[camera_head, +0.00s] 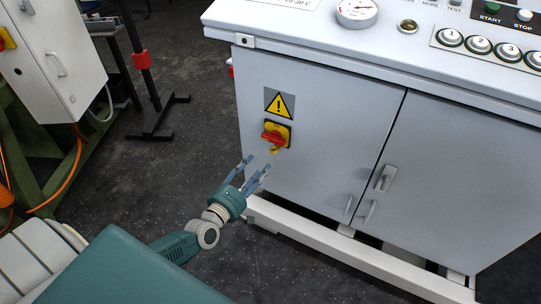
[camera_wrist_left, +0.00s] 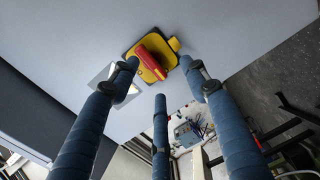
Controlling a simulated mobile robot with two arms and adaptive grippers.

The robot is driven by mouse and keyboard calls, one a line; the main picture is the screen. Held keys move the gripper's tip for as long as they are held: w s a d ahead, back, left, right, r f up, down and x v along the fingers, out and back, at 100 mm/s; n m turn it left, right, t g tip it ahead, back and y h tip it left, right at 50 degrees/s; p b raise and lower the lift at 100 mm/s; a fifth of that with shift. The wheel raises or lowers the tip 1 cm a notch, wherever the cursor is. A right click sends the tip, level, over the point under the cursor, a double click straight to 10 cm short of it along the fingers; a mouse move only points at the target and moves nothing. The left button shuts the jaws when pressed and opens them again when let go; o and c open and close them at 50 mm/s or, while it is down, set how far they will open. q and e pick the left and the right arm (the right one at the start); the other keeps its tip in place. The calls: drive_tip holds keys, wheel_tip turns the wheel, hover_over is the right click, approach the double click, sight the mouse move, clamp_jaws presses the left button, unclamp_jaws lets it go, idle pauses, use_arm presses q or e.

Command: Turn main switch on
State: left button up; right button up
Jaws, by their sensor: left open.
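The main switch is a red rotary handle (camera_head: 274,137) on a yellow plate, on the front of the grey cabinet (camera_head: 320,100), below a yellow warning triangle. In the left wrist view the red handle (camera_wrist_left: 152,57) lies tilted on its yellow plate, just beyond the fingertips. My left gripper (camera_head: 257,168) is open and empty, below and slightly left of the switch, fingers pointing towards it. Its blue fingers (camera_wrist_left: 160,110) are spread in the left wrist view, with a gap to the handle. My right gripper is not in view.
The cabinet top carries a gauge (camera_head: 357,12) and several numbered buttons (camera_head: 479,45). A door handle (camera_head: 386,178) is right of the switch. A white base rail (camera_head: 350,255) runs below. Dark floor (camera_head: 185,150) is clear left of the cabinet; a black-and-red stand (camera_head: 142,62) stands farther left.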

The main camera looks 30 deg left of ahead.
sight(271, 140)
use_arm(q)
drive_tip(key=shift+n+t, duration=0.4)
drive_tip(key=shift+n, duration=0.4)
drive_tip(key=w, duration=0.3)
drive_tip(key=w+r+b, duration=0.1)
drive_tip(key=w, duration=0.3)
drive_tip(key=w+r+b, duration=0.1)
drive_tip(key=w, duration=0.2)
drive_tip(key=shift+w+a+r, duration=0.25)
drive_tip(key=shift+w+a, duration=0.1)
drive_tip(key=shift+w, duration=0.45)
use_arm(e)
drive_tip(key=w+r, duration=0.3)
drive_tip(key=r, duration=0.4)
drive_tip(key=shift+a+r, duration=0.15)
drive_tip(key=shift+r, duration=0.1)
use_arm(q)
clamp_jaws()
